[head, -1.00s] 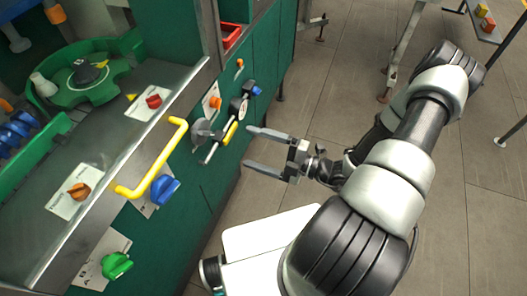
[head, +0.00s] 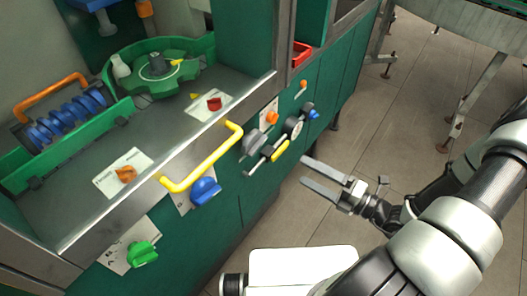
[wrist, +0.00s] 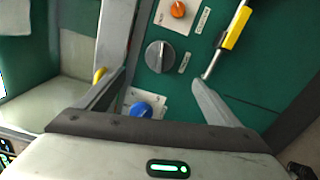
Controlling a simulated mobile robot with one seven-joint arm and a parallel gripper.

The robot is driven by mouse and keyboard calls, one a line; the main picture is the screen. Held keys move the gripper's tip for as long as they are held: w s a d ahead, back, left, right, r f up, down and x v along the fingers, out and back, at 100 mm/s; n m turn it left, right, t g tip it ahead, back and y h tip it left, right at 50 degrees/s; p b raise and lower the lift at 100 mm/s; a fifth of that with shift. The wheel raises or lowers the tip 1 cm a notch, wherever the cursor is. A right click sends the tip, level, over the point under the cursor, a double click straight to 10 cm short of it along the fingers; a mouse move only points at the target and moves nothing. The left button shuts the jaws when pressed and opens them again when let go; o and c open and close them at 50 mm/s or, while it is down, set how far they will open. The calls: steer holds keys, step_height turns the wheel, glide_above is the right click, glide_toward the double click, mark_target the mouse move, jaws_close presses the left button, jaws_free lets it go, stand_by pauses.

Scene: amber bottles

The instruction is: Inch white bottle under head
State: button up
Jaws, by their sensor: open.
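A small white bottle (head: 121,66) stands upright in the head view, at the left edge of the green star wheel (head: 172,72) inside the machine. Blue (head: 92,4) and orange (head: 145,8) parts hang above the wheel, cut by the top edge; I cannot tell which is the head. My gripper (head: 305,172) is open and empty, outside the machine in front of its green panel. It is just right of a yellow-gripped lever (head: 280,151). In the wrist view my spread fingers (wrist: 160,82) face the panel, with a grey knob (wrist: 158,55) between them. The bottle is not in the wrist view.
The panel carries a blue knob (head: 205,190), a green knob (head: 142,254) and an orange knob (head: 271,117). A yellow handle (head: 205,160) sticks out from the front edge. Inside are a blue screw (head: 65,120) and a red knob (head: 213,103). Open floor (head: 350,140) lies right.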

mark_target(260, 147)
steer(key=w+a+n+b, duration=0.2)
steer(key=w+a+n, duration=0.1)
steer(key=a+n, duration=0.2)
steer(key=w+a+n+b, duration=0.2)
steer(key=w+a+n, duration=0.2)
steer(key=a+n, duration=0.1)
steer(key=w+a+n+b, duration=0.3)
steer(key=w+a+n, duration=0.1)
steer(key=n, duration=0.3)
steer(key=shift+w+a+n, duration=0.25)
steer(key=shift+a+n, duration=0.05)
steer(key=shift+a, duration=0.25)
steer(key=shift+c, duration=0.4)
